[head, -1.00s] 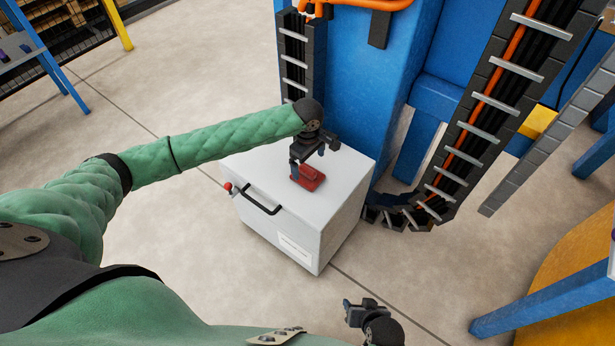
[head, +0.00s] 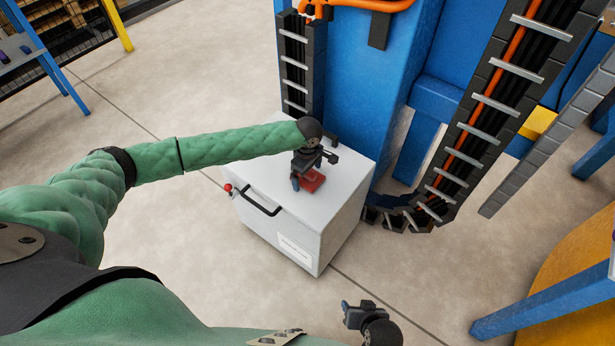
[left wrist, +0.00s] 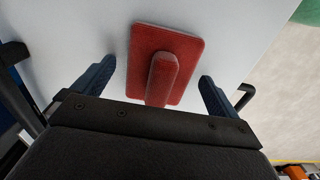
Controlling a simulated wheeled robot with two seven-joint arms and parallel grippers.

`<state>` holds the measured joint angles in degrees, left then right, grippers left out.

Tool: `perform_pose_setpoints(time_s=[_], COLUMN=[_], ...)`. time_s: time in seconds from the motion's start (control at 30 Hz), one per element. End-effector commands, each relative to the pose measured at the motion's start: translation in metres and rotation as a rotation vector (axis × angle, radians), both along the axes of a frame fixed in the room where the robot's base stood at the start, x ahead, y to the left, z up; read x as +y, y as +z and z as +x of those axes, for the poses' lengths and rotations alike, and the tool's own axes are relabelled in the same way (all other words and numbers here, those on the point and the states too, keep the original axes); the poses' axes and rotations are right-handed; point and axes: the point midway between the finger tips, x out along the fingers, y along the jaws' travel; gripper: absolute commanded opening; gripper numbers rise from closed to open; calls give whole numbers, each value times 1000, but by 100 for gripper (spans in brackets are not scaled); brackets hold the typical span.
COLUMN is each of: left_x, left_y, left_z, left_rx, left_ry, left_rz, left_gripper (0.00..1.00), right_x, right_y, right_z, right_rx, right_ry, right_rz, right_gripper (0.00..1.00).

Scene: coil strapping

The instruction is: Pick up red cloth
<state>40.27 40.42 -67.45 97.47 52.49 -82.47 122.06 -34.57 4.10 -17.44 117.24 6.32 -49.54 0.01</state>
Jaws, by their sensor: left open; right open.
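The red cloth (head: 312,181) lies on top of the white box (head: 345,170). In the left wrist view the red cloth (left wrist: 180,50) is a flat rounded square with a raised ridge along its middle. My left gripper (head: 307,182) is just above it and hides part of it in the head view. In the left wrist view its open fingers (left wrist: 155,85) stand on either side of the ridge, apart from it. My right gripper (head: 354,309) is open and empty at the bottom of the head view, away from the box.
The white box has a black handle (head: 262,198) and a red knob (head: 228,187) on its front. A blue machine column (head: 360,90) rises right behind it. A cable chain (head: 465,130) hangs at the right. The floor left of the box is clear.

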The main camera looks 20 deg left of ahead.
Motion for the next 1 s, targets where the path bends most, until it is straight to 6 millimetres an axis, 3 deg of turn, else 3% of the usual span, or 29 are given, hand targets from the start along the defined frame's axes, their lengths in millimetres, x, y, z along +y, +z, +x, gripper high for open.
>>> perform_pose_setpoints(time_s=[0.17, 0.43, 0.77, 1.0], left_x=[0, 0, 0, -1], left_y=[0, 0, 4, 38], left_z=[0, 0, 0, 0], left_rx=[0, 0, -1, -1], left_ry=[0, 0, 0, -1], left_rz=[0, 0, -1, -3], left_gripper=[98, 50, 50, 50], right_x=[0, 0, 0, 0], right_y=[-1, 0, 0, 0], right_z=[-1, -1, 0, 0], right_rx=[1, 1, 0, 0], right_ry=[1, 0, -1, -1], right_rz=[1, 0, -1, -1], right_gripper=[50, 50, 50, 50])
